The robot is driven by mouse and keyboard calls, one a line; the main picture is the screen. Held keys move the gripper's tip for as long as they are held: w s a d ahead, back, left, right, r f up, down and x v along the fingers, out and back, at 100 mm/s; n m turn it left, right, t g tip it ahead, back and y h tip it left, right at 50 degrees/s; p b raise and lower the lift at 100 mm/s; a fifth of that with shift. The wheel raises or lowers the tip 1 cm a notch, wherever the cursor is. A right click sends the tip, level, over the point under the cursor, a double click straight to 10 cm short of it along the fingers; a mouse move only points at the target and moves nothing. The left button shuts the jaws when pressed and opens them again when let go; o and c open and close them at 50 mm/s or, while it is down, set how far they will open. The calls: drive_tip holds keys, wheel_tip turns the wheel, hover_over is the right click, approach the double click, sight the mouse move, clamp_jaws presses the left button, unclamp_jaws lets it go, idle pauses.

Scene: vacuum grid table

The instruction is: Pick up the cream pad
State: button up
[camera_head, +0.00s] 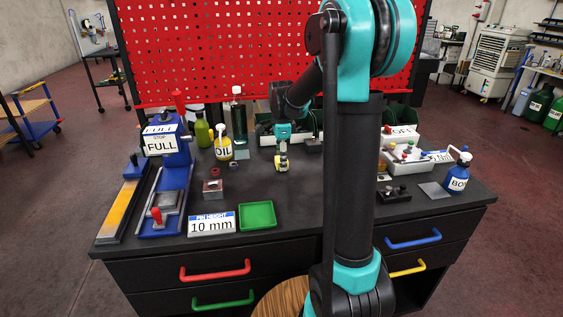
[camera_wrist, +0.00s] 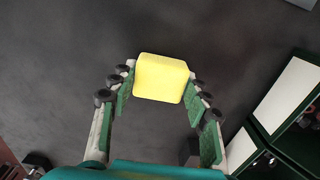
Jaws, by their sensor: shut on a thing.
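The cream pad (camera_wrist: 162,78) shows as a pale yellow block with rounded edges between the fingers in the wrist view. My gripper (camera_wrist: 160,88) is shut on it, with a green-lined finger at each side. In the head view my gripper (camera_head: 283,153) is over the middle back of the dark table, pointing down, with the small yellowish pad (camera_head: 283,166) at its tips. I cannot tell whether the pad touches the table top. Part of the pad is hidden by the fingers in the head view.
An oil bottle (camera_head: 223,143) and a green bottle (camera_head: 239,122) stand left of my gripper. A white parts tray (camera_head: 403,166) is to its right, and a green tray (camera_head: 257,216) is at the front. The red pegboard (camera_head: 220,50) rises behind. The table middle is clear.

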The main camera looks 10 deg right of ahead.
wheel_tip(320, 180, up, 20)
drive_tip(key=shift+f, duration=0.15)
idle(0.3)
drive_tip(key=o, duration=0.6)
drive_tip(key=shift+c, duration=0.2)
drive_tip(key=c, duration=0.4)
drive_tip(key=shift+c, duration=0.2)
